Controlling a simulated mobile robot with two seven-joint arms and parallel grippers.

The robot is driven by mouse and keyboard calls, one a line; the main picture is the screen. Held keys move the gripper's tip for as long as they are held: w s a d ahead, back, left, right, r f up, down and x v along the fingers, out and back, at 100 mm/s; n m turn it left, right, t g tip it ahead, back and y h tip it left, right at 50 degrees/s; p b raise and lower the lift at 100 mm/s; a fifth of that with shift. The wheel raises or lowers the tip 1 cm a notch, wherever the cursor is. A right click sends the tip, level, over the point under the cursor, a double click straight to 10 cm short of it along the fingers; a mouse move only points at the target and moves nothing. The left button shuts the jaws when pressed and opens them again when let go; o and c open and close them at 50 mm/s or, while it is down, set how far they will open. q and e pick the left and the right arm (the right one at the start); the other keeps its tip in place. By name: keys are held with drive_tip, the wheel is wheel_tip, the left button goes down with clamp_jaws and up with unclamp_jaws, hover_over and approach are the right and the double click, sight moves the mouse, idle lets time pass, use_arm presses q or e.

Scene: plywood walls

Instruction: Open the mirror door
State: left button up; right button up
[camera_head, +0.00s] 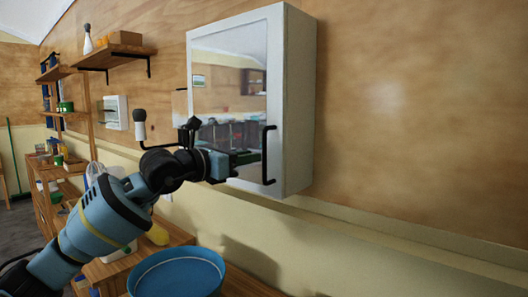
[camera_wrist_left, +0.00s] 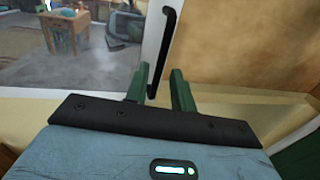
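The mirror door (camera_head: 230,85) is the front of a white wall cabinet (camera_head: 298,100) and looks closed. Its black bar handle (camera_head: 268,155) stands upright at the door's lower right edge. My left gripper (camera_head: 248,157) reaches in from the left, its fingertips close to the handle at about mid-height. In the left wrist view, the green fingers (camera_wrist_left: 160,88) are apart, and the handle (camera_wrist_left: 165,45) comes down between them, nearer the left finger. I cannot tell whether they touch. My right gripper is not in view.
A blue basin (camera_head: 178,274) stands on a wooden counter below the cabinet. A wall shelf (camera_head: 113,56) with a bottle and box is at upper left, and loaded shelves stand further left. The wall right of the cabinet is clear.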

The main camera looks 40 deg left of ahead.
sight(265, 179)
use_arm(q)
drive_tip(key=shift+p+x, duration=0.6)
drive_tip(key=shift+x, duration=2.3)
drive_tip(key=shift+d, duration=0.1)
clamp_jaws()
